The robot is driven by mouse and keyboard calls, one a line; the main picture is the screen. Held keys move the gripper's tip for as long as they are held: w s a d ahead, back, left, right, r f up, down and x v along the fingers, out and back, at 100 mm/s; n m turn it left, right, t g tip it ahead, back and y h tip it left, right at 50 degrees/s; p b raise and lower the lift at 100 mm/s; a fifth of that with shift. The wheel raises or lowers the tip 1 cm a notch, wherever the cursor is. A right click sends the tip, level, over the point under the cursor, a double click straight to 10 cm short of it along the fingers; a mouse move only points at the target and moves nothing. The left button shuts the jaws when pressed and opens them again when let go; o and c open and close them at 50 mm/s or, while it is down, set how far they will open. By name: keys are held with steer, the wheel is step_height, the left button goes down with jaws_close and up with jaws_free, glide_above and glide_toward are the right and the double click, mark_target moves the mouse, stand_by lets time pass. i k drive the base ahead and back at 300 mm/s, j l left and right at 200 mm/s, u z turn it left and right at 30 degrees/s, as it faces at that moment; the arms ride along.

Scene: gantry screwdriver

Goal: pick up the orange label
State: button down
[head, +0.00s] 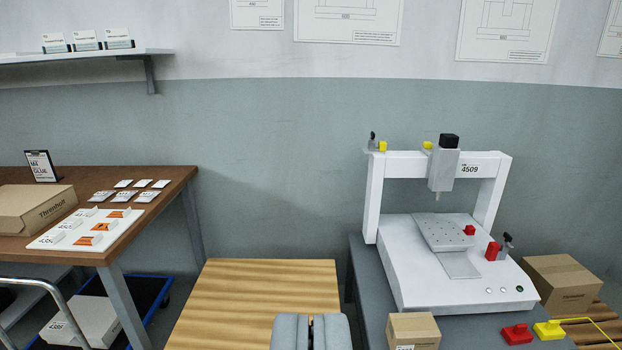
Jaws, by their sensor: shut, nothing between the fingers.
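Several small orange labels lie on a white sheet (62,240) on the brown table at the left. One orange label (118,214) is near the sheet's far edge, one (101,227) is in the middle, and one (85,240) is nearer the front. White labels lie beside them on the sheet. My gripper (310,322) is at the bottom centre, in front of the light wooden surface. Its fingers are together with nothing between them. It is well to the right of the labels and apart from them.
A cardboard box (36,207) and a small black sign (40,166) stand on the brown table (176,180). The gantry screwdriver (440,225) stands at the right on a grey bench. A small carton (413,331) is right of my gripper. The wooden surface (255,290) is bare.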

mark_target(122, 215)
steer(key=i+j, duration=0.2)
steer(key=j, duration=0.2)
steer(key=i+j, duration=0.2)
steer(key=j, duration=0.25)
steer(key=i+j, duration=0.2)
steer(key=j, duration=0.2)
steer(key=i+j, duration=0.2)
steer(key=j, duration=0.2)
steer(key=i+j, duration=0.2)
steer(key=j, duration=0.2)
steer(key=i+j, duration=0.25)
steer(key=j, duration=0.2)
steer(key=i+j, duration=0.2)
steer(key=j, duration=0.2)
